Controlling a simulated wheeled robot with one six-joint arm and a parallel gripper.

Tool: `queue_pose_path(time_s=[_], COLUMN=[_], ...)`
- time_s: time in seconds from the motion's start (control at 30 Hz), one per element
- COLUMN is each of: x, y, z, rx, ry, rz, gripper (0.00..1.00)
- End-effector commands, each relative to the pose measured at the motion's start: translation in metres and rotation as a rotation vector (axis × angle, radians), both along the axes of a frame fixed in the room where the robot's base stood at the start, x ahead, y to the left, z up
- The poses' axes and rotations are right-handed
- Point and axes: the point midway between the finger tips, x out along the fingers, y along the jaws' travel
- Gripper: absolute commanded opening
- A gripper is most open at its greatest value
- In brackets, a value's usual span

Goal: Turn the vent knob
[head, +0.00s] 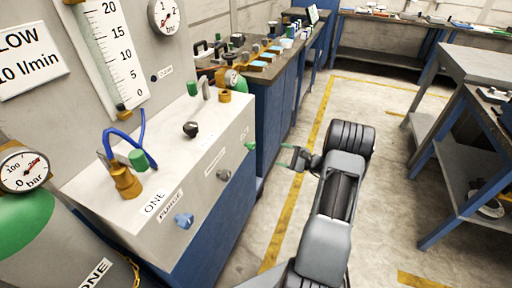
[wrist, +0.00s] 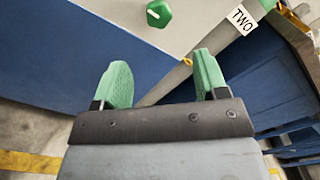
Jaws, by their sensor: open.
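A green knob (head: 251,146) sits at the right end of the grey panel's front. In the wrist view, a green knob (wrist: 159,13) with a white mark is on the grey panel at the top edge, ahead of my fingers. I cannot read a label that names it as the vent knob. A blue knob (head: 184,220) is on the same front, by the PURGE label. My gripper (head: 281,156) is right of the green knob and apart from it. In the wrist view my gripper (wrist: 160,62) is open and empty, its green fingers wide apart.
The panel's top carries a brass fitting (head: 125,182) with a blue hose, a black knob (head: 190,129) and other green parts. A workbench with blue sides (head: 283,85) stands behind. The floor (head: 395,160) at right is open up to a table (head: 455,180).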

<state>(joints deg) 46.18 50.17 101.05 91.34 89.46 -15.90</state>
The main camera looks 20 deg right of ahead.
Motion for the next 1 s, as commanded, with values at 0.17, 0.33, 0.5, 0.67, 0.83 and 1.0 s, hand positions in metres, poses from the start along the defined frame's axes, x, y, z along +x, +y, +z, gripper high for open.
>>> queue_pose_path(time_s=[0.17,0.33,0.5,0.67,0.83,1.0], x=[0.018,0.043,0.065,0.082,0.092,0.096], y=[0.019,0.041,0.062,0.077,0.086,0.089], z=[0.0,-0.001,-0.001,-0.001,0.0,0.0], rx=[-0.006,-0.006,-0.007,-0.006,-0.005,-0.006], ry=[-0.004,-0.003,-0.003,-0.002,-0.002,-0.001], rz=[0.006,0.006,0.006,0.004,0.004,0.003], gripper=[0.67,0.67,0.67,0.67,0.67,0.67])
